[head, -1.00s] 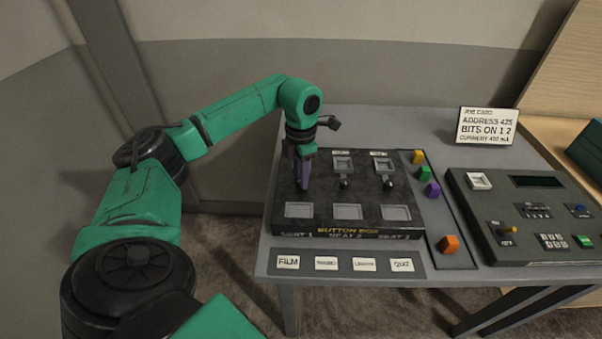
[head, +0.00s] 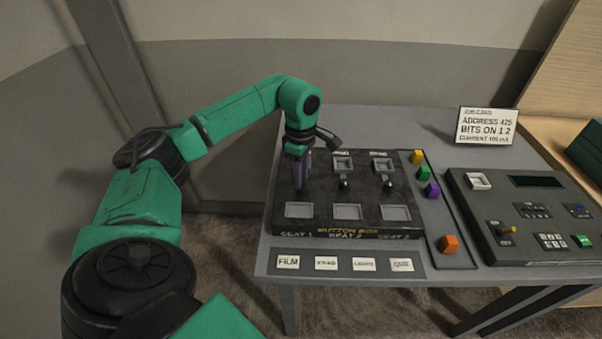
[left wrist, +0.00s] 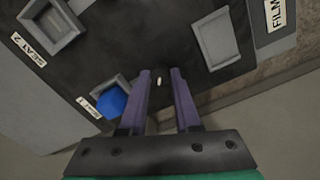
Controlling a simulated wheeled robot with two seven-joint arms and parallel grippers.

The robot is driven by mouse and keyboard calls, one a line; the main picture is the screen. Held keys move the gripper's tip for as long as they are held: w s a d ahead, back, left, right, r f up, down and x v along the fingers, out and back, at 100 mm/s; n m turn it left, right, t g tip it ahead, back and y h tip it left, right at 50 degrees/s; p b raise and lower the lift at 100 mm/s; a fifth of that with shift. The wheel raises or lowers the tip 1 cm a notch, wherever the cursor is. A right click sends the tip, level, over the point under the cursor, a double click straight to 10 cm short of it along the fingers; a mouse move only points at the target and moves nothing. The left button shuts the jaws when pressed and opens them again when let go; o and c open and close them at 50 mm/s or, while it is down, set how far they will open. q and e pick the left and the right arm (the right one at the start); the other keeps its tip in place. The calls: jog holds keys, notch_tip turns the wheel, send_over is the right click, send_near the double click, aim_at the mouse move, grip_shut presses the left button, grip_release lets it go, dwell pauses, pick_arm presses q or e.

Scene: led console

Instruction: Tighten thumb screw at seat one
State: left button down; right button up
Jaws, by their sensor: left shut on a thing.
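The button box (head: 330,223) is a dark block on the table with three seats. My left gripper (head: 299,189) points down at seat one, the leftmost. In the left wrist view its two purple fingers (left wrist: 160,76) are shut on the seat one thumb screw, which is mostly hidden; a small white mark (left wrist: 158,80) shows between the tips. A blue piece (left wrist: 112,102) sits in the seat one upper socket beside the fingers. The other thumb screws stand at seat two (head: 344,184) and seat three (head: 388,186). My right gripper is not in view.
Yellow (head: 418,156), green (head: 423,172), purple (head: 432,189) and orange (head: 448,243) pieces lie on a strip right of the box. A grey console (head: 520,220) stands further right. A job card (head: 486,126) stands behind. A label strip (head: 340,263) lies in front.

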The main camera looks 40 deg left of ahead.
pick_arm(q)
jog(key=m, duration=0.5)
jog(key=shift+w+a+r, duration=0.1)
jog(key=shift+w+r, duration=0.05)
jog(key=shift+r, duration=0.1)
jog(key=shift+m, duration=2.5)
jog(key=c, duration=0.7)
grip_release()
jog(key=shift+o, duration=0.5)
jog(key=shift+f, duration=0.1)
